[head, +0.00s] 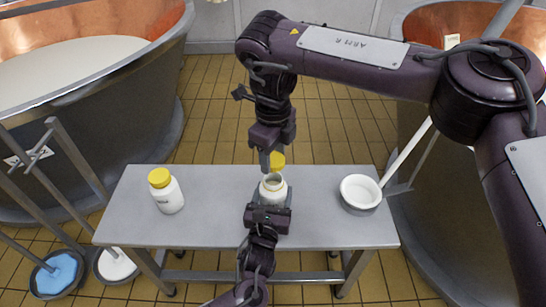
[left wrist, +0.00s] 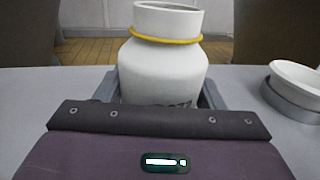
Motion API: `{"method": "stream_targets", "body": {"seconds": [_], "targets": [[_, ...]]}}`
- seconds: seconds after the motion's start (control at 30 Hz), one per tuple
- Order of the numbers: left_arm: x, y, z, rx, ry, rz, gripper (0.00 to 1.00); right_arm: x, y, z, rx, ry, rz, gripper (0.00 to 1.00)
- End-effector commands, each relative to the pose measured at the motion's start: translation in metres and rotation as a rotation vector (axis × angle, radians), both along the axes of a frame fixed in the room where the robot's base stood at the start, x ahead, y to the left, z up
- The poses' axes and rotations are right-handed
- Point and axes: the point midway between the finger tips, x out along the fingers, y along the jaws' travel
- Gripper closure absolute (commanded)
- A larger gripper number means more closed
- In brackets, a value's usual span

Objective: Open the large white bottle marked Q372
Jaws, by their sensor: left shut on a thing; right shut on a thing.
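A large white bottle (head: 273,190) stands upright on the grey table with its mouth uncovered. In the left wrist view the bottle (left wrist: 168,72) has a yellow ring round its neck, and its dark marking is mostly hidden by my gripper, so I cannot read it fully. My left gripper (head: 270,199) is shut on the bottle's body from the near side. My right gripper (head: 268,163) is shut on a yellow cap (head: 278,160) just above the bottle's mouth, apart from the bottle. The cap is partly hidden by the fingers.
A second white bottle (head: 169,195) with a yellow lid (head: 159,177) stands at the table's left. A white bowl (head: 360,189) in a grey holder is at the right. The grey table (head: 222,222) is bare between them. Copper vats (head: 90,75) stand beyond both sides.

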Motion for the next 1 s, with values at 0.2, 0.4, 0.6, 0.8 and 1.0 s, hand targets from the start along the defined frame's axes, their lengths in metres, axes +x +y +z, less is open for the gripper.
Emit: {"method": "stream_targets", "body": {"seconds": [0.2,0.4,0.6,0.8,1.0], "targets": [[0.0,0.0,0.0,0.0,0.001,0.0,0.12,0.0,0.0,0.0,0.0,0.0,0.0,0.8],[0.0,0.0,0.0,0.0,0.0,0.0,0.12,0.0,0.0,0.0,0.0,0.0,-0.001,0.8],[-0.011,0.002,0.001,0.0,0.002,-0.001,0.12,0.0,0.0,0.004,0.0,0.0,-0.001,0.8],[-0.049,0.009,0.002,0.0,0.004,-0.002,0.12,0.0,0.0,0.015,0.0,0.0,-0.001,0.8],[-0.089,0.017,0.001,0.0,0.004,-0.001,0.12,0.0,0.0,0.024,0.0,0.0,-0.001,0.8]]}}
